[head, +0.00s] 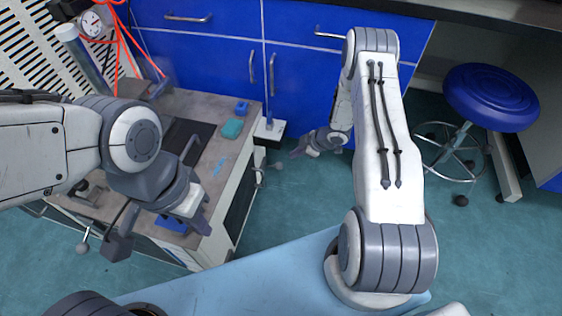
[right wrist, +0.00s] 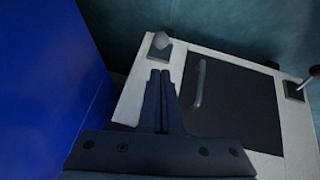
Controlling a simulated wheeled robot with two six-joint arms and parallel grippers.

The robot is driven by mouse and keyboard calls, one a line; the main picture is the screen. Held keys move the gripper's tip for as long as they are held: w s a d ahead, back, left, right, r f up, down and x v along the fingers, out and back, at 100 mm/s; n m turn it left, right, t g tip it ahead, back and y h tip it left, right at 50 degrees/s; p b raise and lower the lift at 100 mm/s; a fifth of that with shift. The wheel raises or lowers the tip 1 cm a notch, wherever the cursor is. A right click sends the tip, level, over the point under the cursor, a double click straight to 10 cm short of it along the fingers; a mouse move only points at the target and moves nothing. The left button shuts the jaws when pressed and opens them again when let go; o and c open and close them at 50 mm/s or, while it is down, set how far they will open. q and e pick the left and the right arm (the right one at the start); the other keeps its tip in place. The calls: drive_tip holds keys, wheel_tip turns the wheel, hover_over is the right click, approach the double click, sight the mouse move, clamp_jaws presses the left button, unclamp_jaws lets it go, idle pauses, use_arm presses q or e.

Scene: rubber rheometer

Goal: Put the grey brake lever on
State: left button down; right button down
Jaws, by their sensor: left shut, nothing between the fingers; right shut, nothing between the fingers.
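A grey lever with a ball end (head: 262,180) sticks out from the right side of the bench cabinet in the head view. In the right wrist view, a grey knob on a dark square base (right wrist: 160,42) sits at the cabinet's upper left corner. Another lever (right wrist: 304,84) on a similar base is at the right edge. I cannot tell which is the brake lever or its setting. My right gripper (head: 293,154) is shut and empty, right of the cabinet; its fingers (right wrist: 159,72) point toward the knob, apart from it. My left gripper (head: 204,226) is shut and empty over the bench's front corner.
The cabinet (head: 222,232) has a dark door with a handle (right wrist: 199,84). Blue drawers (head: 200,55) stand behind. A blue stool (head: 490,97) is at the right. Another ball-ended lever (head: 83,246) is at the lower left.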

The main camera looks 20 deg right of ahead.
drive_tip(key=b, duration=0.5)
approach(281, 166)
drive_tip(key=w+a+f, duration=0.3)
drive_tip(key=shift+x, duration=1.05)
drive_tip(key=shift+w+a+r, duration=0.1)
drive_tip(key=shift+w+r, duration=0.05)
